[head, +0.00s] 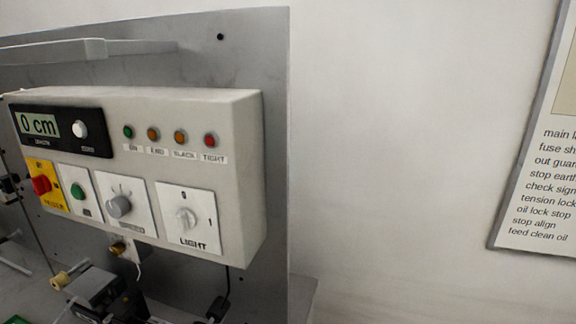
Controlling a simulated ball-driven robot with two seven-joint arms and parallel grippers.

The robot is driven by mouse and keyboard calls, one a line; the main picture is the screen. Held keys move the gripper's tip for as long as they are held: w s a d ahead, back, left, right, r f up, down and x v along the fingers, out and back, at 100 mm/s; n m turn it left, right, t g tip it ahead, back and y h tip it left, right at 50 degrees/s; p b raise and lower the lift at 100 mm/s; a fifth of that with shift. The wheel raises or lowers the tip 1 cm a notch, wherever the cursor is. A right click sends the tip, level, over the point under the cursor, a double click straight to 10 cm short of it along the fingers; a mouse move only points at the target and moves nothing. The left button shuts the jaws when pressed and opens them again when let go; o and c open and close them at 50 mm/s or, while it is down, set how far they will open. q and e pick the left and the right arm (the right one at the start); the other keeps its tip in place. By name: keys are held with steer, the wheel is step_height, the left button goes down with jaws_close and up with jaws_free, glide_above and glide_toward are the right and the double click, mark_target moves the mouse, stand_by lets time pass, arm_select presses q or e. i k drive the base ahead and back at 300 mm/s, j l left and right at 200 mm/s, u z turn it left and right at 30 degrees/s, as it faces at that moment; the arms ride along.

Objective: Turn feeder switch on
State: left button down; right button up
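The feeder switch (41,185) is a red rotary knob on a yellow plate at the lower left of the light grey control box. The lettering under it is small and seems to read FEEDER. Marks show above the knob and to its right, but I cannot tell which one it points at. Above it, the dark display panel (60,130) reads 0 cm and has a white knob at its right. Neither of my grippers can be made out in the head view.
Right of the feeder switch are a green button (77,191), a grey speed-type knob (118,206) and the LIGHT switch (187,219). Several small lamps (153,134) sit above. Machine parts (95,287) and cables lie below. A text sign (540,190) hangs right.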

mark_target(42, 185)
steer(key=u, duration=1.4)
steer(key=j+z, duration=0.15)
steer(key=j, duration=0.15)
steer(key=i+j+z, duration=0.45)
steer(key=j+z, duration=0.2)
steer(key=j, duration=0.1)
